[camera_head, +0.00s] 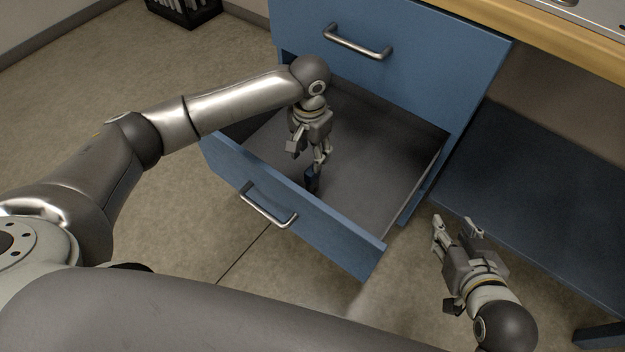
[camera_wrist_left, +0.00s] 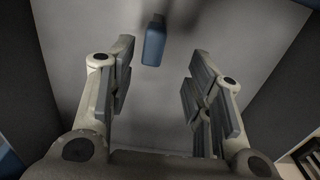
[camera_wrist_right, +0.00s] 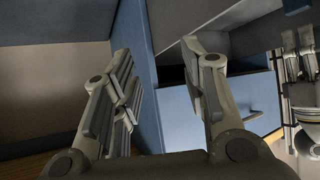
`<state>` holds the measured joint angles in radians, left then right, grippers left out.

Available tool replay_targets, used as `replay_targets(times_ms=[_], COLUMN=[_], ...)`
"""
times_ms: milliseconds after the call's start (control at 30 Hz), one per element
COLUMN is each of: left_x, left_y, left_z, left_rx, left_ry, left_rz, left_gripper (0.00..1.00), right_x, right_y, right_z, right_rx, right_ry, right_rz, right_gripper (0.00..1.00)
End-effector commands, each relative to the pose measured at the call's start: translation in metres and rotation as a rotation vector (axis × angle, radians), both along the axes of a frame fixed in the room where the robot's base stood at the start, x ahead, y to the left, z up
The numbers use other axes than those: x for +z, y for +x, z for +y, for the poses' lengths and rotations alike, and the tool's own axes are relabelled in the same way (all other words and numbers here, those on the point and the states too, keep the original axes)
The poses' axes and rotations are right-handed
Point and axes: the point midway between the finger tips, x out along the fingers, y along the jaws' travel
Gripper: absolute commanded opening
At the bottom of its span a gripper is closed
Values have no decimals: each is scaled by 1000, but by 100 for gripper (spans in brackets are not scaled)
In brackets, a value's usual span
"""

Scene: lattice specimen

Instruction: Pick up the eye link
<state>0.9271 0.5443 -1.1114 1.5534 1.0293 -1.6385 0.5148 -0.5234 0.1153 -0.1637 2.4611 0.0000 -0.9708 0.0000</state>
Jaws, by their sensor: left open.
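A small blue block-like object (camera_head: 312,178), the only loose thing I see in the drawer, seems to be the eye link. No eye or hole shows on it. In the left wrist view its blue end (camera_wrist_left: 153,42) lies ahead of the fingertips, between their lines and nearer the left finger. My left gripper (camera_head: 307,155) points down into the drawer, open and empty, just above the object. Its spread fingers also show in the left wrist view (camera_wrist_left: 160,75). My right gripper (camera_head: 455,224) is open and empty, outside the drawer to the right.
The open blue drawer (camera_head: 385,185) has a grey floor and raised walls around my left gripper. Its front carries a metal handle (camera_head: 268,207). A closed drawer (camera_head: 400,60) is above. A blue panel (camera_head: 540,190) lies right, under the wooden counter edge (camera_head: 560,35).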

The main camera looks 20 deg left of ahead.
Motion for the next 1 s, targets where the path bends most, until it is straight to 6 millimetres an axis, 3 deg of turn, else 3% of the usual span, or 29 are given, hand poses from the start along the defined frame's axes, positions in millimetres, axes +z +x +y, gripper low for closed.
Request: replay_targets(times_ms=[200,567,1000], left_x=[-19,-31,-60], left_y=[0,-1,-4], left_z=[0,-2,-7], left_rx=[0,-1,0], left_ry=[0,0,1], left_rz=[0,0,0], left_gripper=[46,46,46], right_x=[22,43,112], right_y=[19,32,49], right_z=[9,15,30], right_rx=[11,20,42], right_ry=[35,66,159], right_rz=[-148,-277,-650], right_gripper=[40,40,40])
